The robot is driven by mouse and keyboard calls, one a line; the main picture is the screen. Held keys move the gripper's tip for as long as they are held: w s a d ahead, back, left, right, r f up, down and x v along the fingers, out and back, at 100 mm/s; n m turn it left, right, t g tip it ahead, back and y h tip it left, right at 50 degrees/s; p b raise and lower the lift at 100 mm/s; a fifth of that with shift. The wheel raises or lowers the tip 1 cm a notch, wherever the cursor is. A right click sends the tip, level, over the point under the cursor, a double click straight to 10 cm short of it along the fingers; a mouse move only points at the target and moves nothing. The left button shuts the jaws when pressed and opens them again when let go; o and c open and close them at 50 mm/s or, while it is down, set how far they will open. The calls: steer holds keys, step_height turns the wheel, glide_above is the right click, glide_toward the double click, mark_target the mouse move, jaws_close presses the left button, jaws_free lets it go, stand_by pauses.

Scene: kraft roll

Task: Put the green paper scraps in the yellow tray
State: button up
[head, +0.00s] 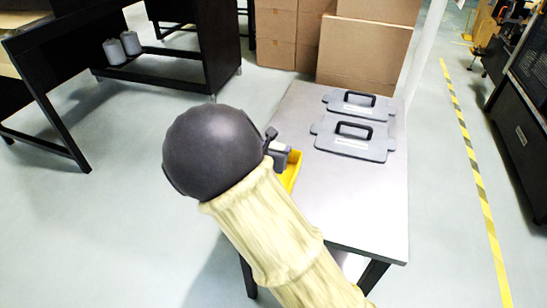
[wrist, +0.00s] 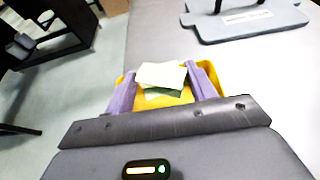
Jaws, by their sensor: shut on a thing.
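The pale green paper scraps (wrist: 161,74) show in the wrist view between the two purple fingers of my gripper (wrist: 163,84). My gripper is shut on them. They look like overlapping flat pieces; I cannot tell how many are held or whether a lower piece rests in the tray. The yellow tray (wrist: 126,79) lies below and around the fingers, on the grey table. In the head view only a bit of the yellow tray (head: 292,171) shows beside my wrist. My arm hides the rest, and the scraps are hidden there.
Two grey lids with black handles, a nearer one (head: 352,149) and a farther one (head: 360,114), lie on the grey table (head: 369,206) behind the tray. The table's right front is bare. Cardboard boxes (head: 365,53) stand behind. A dark shelf with grey spools (head: 131,42) stands left.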

steer(key=shift+f, duration=1.6)
steer(key=shift+f+b, duration=0.25)
steer(key=shift+b, duration=0.25)
steer(key=shift+f+b, duration=0.3)
steer(key=shift+f, duration=0.1)
steer(key=o, duration=1)
steer(key=shift+c, duration=0.2)
